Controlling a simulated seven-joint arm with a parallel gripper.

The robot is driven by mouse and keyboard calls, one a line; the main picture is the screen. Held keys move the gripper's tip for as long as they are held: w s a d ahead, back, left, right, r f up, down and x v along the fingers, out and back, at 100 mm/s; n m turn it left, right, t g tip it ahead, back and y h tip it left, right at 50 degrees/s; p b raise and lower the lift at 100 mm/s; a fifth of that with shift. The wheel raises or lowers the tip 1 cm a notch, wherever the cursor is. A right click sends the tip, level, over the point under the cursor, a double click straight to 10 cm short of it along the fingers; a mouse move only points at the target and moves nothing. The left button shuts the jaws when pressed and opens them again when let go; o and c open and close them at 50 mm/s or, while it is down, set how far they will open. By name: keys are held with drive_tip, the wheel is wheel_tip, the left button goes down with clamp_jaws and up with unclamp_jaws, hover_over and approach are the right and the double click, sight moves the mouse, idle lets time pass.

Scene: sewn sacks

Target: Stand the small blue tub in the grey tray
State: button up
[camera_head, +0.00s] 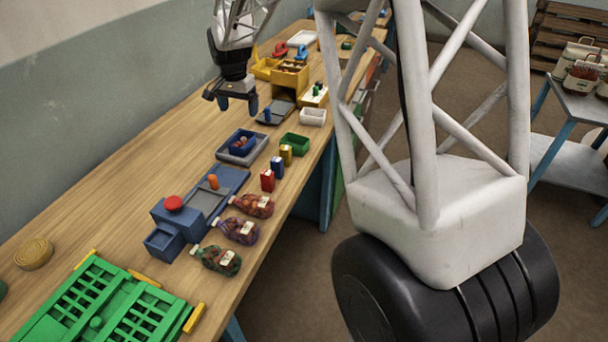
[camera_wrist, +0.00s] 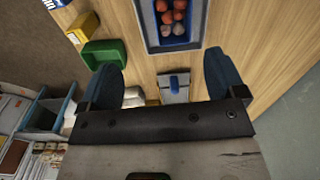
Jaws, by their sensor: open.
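The small blue tub (camera_head: 243,143) stands inside the grey tray (camera_head: 226,157) near the middle of the bench. It holds reddish and grey round pieces (camera_wrist: 179,17), which also show at the top edge of the wrist view. Whether the tub sits quite flat in the tray I cannot tell. My gripper (camera_head: 238,104) is open and empty above the bench, beyond the tray and apart from the tub. Its two spread fingers show in the wrist view (camera_wrist: 164,75) with nothing between them.
A grey plate with a blue piece (camera_head: 267,115) lies near my gripper. The bench's left side is mostly clear.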

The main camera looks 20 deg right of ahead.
drive_tip(key=s+d+r+n, duration=0.1)
drive_tip(key=s+r, duration=0.2)
drive_tip(key=s, duration=0.5)
drive_tip(key=s+r+n+t, duration=0.1)
drive_tip(key=s+r+n, duration=0.15)
drive_tip(key=s, duration=0.55)
drive_tip(key=s+d+r+n, duration=0.1)
drive_tip(key=s+r, duration=0.3)
drive_tip(key=s, duration=0.3)
drive_tip(key=s+f+n+t, duration=0.1)
drive_tip(key=s+n, duration=0.2)
drive_tip(key=s, duration=1.9)
drive_tip(key=shift+s+d+f+n, duration=0.2)
drive_tip(key=shift+s+f+n, duration=0.15)
drive_tip(key=shift+s+f, duration=0.05)
